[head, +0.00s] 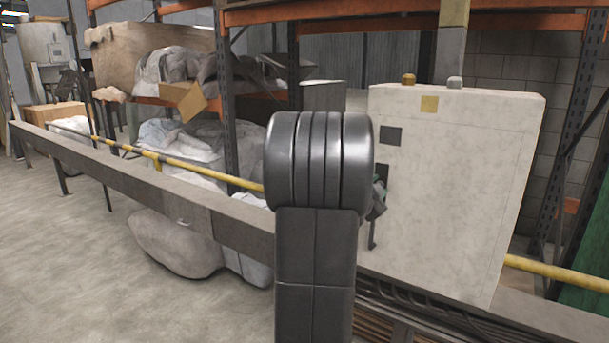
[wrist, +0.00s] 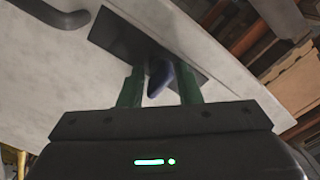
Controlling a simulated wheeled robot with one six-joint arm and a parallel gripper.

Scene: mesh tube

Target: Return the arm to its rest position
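My gripper (wrist: 160,85) shows in the wrist view as two green fingers standing apart, with a dark bluish knob (wrist: 158,80) seen in the space between them. The knob sits at a black plate (wrist: 122,38) on a pale cabinet face. The fingers look open with gaps on both sides of the knob; whether either touches it I cannot tell. In the head view my arm (head: 316,240) rises in the middle and hides most of the gripper. Only a small dark and greenish part of the gripper (head: 378,196) shows beside the cabinet front.
The pale cabinet (head: 455,190) stands close to the right of my arm, with a dark handle (head: 373,238) low on its front. A grey rail (head: 120,178) and a yellow pipe (head: 200,171) cross ahead. Shelving with wrapped bundles (head: 185,68) stands behind. Floor at left (head: 70,280) is clear.

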